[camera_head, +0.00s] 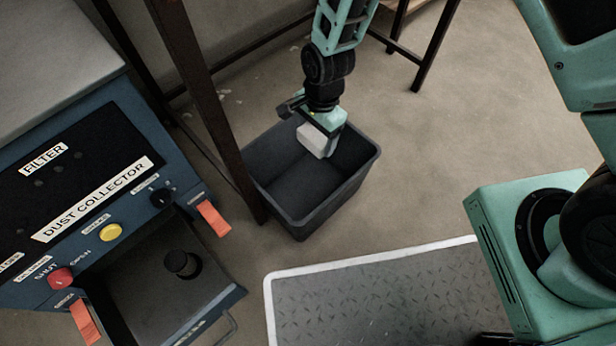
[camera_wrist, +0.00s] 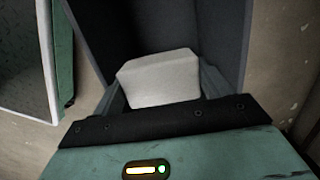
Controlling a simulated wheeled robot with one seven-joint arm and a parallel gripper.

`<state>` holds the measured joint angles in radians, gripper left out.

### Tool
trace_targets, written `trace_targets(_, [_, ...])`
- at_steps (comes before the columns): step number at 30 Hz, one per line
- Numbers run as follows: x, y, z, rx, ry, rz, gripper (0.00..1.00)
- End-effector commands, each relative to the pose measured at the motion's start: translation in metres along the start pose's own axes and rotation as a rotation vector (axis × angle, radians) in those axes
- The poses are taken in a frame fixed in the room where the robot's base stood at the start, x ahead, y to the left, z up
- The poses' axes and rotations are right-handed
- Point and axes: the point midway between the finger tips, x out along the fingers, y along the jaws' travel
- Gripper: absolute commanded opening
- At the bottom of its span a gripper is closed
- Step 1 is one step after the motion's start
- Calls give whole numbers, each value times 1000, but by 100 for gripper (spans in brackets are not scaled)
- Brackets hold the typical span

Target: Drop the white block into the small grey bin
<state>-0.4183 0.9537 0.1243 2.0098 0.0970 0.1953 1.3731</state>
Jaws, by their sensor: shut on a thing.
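The white block (camera_head: 316,139) is held by my gripper (camera_head: 322,134) over the small grey bin (camera_head: 296,212). In the wrist view the white block (camera_wrist: 158,78) sits between the two fingers of my gripper (camera_wrist: 160,88), which is shut on it. The bin (camera_wrist: 213,30) shows behind the block in that view, with its dark inner walls. In the head view the block lies within the bin's opening, toward its back. I cannot tell exactly how high it is above the bin floor. The visible bin floor looks empty.
A blue dust collector (camera_head: 100,190) with buttons, orange tabs and an open drawer stands at the left. A dark table leg (camera_head: 205,100) rises close beside the bin. A white-edged metal plate (camera_head: 380,300) lies in front. Bare floor (camera_head: 420,170) is clear to the right.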

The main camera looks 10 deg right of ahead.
Motion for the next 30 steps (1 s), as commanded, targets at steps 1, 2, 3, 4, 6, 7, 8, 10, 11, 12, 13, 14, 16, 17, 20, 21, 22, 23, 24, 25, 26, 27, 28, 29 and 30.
trace_targets(1, [4,0,1,-1,0,0,55])
trace_targets(2, [4,0,1,-1,0,-1,55])
trace_targets(3, [5,0,2,0,0,-1,55])
trace_targets(4, [5,0,2,0,0,-1,55])
trace_targets(6, [5,0,2,1,0,-1,55])
trace_targets(7, [5,0,2,1,0,-1,55])
trace_targets(8, [4,0,2,1,0,-1,55])
trace_targets(10, [4,0,2,1,0,-1,55])
trace_targets(11, [4,0,2,1,0,-1,55])
trace_targets(12, [4,0,2,1,0,0,79])
trace_targets(13, [4,0,2,1,0,0,87])
trace_targets(14, [4,0,2,1,0,0,96])
trace_targets(16, [4,0,2,1,0,0,100])
trace_targets(17, [4,0,2,1,0,0,100])
trace_targets(20, [4,0,2,1,0,0,100])
trace_targets(21, [4,0,2,1,0,0,100])
trace_targets(22, [2,0,2,1,0,-1,100])
trace_targets(23, [1,0,2,1,0,-1,100])
trace_targets(24, [-3,0,2,1,0,-1,100])
trace_targets(25, [-6,0,2,1,0,-1,100])
trace_targets(26, [-11,0,2,1,0,-1,100])
trace_targets(27, [-18,0,2,1,1,-2,100])
trace_targets(28, [-24,0,2,1,1,-3,100])
trace_targets(29, [-30,0,2,2,1,-3,100])
trace_targets(30, [-39,0,2,2,1,-3,100])
